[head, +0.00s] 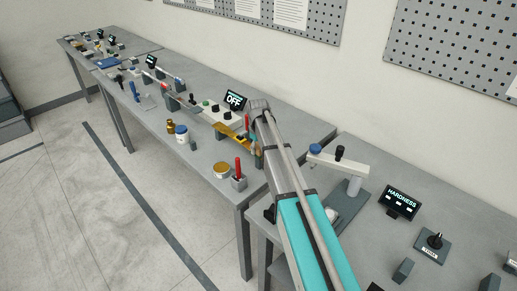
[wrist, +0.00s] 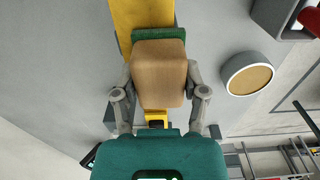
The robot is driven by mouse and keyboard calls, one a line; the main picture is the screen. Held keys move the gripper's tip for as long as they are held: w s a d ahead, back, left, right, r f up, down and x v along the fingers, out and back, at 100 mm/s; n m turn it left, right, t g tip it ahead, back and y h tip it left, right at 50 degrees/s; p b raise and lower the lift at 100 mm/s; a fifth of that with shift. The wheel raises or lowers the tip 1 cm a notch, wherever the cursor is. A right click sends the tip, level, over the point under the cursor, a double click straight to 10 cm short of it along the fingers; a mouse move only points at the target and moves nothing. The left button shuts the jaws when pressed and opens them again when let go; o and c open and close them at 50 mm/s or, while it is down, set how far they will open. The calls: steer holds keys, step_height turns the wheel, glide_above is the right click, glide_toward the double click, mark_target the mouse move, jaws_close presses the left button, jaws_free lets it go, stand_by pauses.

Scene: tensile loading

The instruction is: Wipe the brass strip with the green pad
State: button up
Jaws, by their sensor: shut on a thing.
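The green pad (wrist: 158,33) is the green edge of a tan block (wrist: 158,72) in the wrist view. My gripper (wrist: 159,82) is shut on this block, one finger on each side. The brass strip (wrist: 140,12) runs from the top of the wrist view to behind the pad, and a short yellow piece (wrist: 156,119) shows below the block. Whether the pad touches the strip cannot be told. In the head view the yellow strip (head: 228,131) lies on the bench beside my arm's end; the pad is not clear there.
A round tin with a tan top (head: 222,170) and a grey holder with a red-handled tool (head: 239,182) stand near the bench's front edge. The tin also shows in the wrist view (wrist: 248,75). A display reading OFF (head: 235,99) stands behind the strip. A hardness tester (head: 350,180) is at right.

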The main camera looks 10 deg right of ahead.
steer(key=shift+w+a, duration=0.15)
steer(key=shift+w, duration=0.05)
steer(key=shift+w+a, duration=0.8)
steer(key=shift+w, duration=0.35)
steer(key=shift+r+p, duration=3.05)
steer(key=shift+p, duration=0.1)
step_height(320, 180, up, 3)
steer(key=p, duration=0.3)
steer(key=shift+s+f, duration=0.1)
steer(key=shift+s, duration=0.1)
